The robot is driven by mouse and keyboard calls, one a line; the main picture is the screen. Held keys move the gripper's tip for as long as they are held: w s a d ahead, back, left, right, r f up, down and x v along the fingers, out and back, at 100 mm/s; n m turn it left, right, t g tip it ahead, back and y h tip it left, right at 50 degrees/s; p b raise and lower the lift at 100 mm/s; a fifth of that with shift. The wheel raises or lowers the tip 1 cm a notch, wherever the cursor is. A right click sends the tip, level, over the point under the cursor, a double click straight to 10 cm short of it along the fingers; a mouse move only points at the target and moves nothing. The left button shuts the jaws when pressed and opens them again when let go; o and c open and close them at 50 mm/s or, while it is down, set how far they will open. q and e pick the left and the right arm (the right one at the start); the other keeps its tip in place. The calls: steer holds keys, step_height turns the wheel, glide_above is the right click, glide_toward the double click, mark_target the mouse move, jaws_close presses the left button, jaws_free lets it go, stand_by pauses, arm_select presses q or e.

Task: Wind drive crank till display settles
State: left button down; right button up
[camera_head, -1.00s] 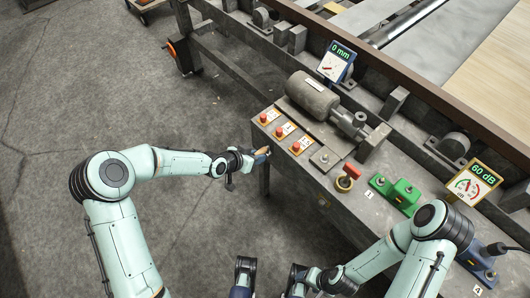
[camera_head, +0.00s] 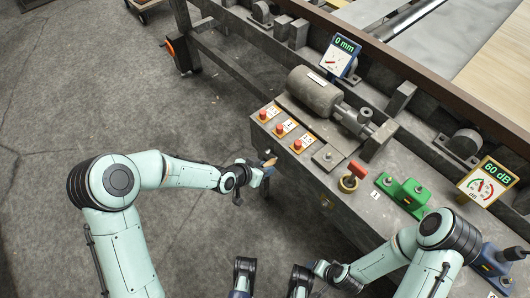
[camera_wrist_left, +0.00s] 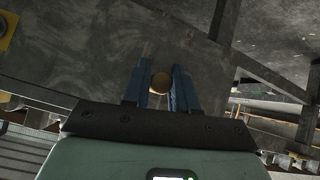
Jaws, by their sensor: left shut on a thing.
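My left gripper (camera_head: 264,168) is at the front face of the grey machine bench (camera_head: 395,215), below its red buttons. It is shut on a small tan crank handle (camera_head: 270,162). In the left wrist view the round end of the handle (camera_wrist_left: 161,82) sits between the two blue fingers (camera_wrist_left: 160,92). The rest of the crank is hidden by the gripper. The display (camera_head: 345,47) on the bench reads 0 mm above a small dial. My right arm (camera_head: 385,262) reaches in at the lower right; its fingers cannot be made out.
Red push buttons (camera_head: 280,129) line the bench's front edge. A grey motor (camera_head: 315,92) stands behind them. A red-handled valve (camera_head: 350,180), a green unit (camera_head: 404,193) and a 60 dB gauge (camera_head: 487,182) are to the right. The floor at left is clear.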

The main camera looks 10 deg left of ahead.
arm_select(q)
steer(key=c, duration=1.3)
jaws_free()
steer(key=shift+f, duration=0.3)
steer(key=o, duration=0.3)
steer(key=shift+r, duration=0.1)
steer(key=shift+o, duration=0.2)
arm_select(e)
steer(key=shift+w+d+f, duration=0.1)
steer(key=shift+w+f, duration=0.05)
steer(key=shift+w, duration=0.1)
arm_select(q)
steer(key=s+a+p, duration=0.2)
steer(key=s+a, duration=0.2)
steer(key=s, duration=0.1)
steer(key=shift+s+p, duration=0.3)
steer(key=shift+s, duration=0.05)
arm_select(e)
step_height(320, 180, up, 3)
steer(key=shift+r, duration=0.1)
arm_select(q)
steer(key=shift+a, duration=0.1)
